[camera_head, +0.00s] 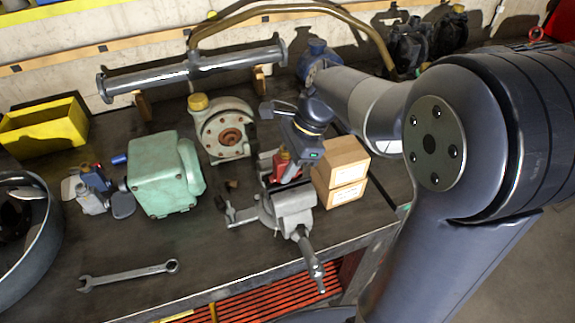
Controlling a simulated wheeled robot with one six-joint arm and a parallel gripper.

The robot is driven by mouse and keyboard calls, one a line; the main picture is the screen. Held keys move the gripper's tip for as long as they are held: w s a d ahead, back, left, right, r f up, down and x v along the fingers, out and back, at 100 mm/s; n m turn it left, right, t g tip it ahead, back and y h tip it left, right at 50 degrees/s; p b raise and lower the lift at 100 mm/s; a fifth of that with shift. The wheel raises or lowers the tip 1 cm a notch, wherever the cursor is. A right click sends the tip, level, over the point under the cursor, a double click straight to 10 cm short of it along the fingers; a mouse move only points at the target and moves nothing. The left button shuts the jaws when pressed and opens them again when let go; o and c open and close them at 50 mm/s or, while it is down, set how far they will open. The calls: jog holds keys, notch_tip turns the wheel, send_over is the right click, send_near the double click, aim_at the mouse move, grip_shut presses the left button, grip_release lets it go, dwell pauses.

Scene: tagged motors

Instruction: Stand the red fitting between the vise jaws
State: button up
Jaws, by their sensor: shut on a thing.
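The grey vise (294,200) stands near the front edge of the bench, with its handle and screw pointing toward the front. The red fitting (282,158) is small and shows at the vise's back end, over or between the jaws. I cannot tell whether it touches them or its base. My gripper (290,164) comes down from the upper right and is shut on the red fitting. My gripper's dark body hides part of the fitting and the far jaw.
Two stacked cardboard boxes (342,170) stand close right of the vise. A green motor housing (163,177) and a round pale pump (226,132) stand to the left and behind. A wrench (130,275) lies at the front left. The bench between wrench and vise is clear.

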jog(key=o, duration=1.2)
jog(key=f, duration=0.3)
jog(key=shift+s+d+f+g, duration=0.15)
jog(key=shift+s+g, duration=0.15)
jog(key=shift+s, duration=0.05)
jog(key=shift+c, duration=0.2)
jog(key=shift+w+r+p, duration=0.2)
jog(key=shift+r+p, duration=0.6)
jog(key=shift+r, duration=0.05)
jog(key=a+p+v, duration=0.1)
jog(key=p+v, duration=0.4)
jog(key=v, duration=0.4)
jog(key=shift+w+r+p, duration=0.2)
jog(key=shift+r+p, duration=0.1)
jog(key=shift+r, duration=0.1)
jog(key=b+x, duration=0.1)
jog(key=x, duration=0.1)
jog(key=b+x, duration=0.2)
jog(key=x, duration=0.1)
jog(key=d+b+x, duration=0.1)
jog(key=x, duration=0.2)
jog(key=shift+f+b, duration=0.2)
jog(key=shift+b, duration=0.15)
jog(key=shift+s+f, duration=0.1)
jog(key=shift+f, duration=0.1)
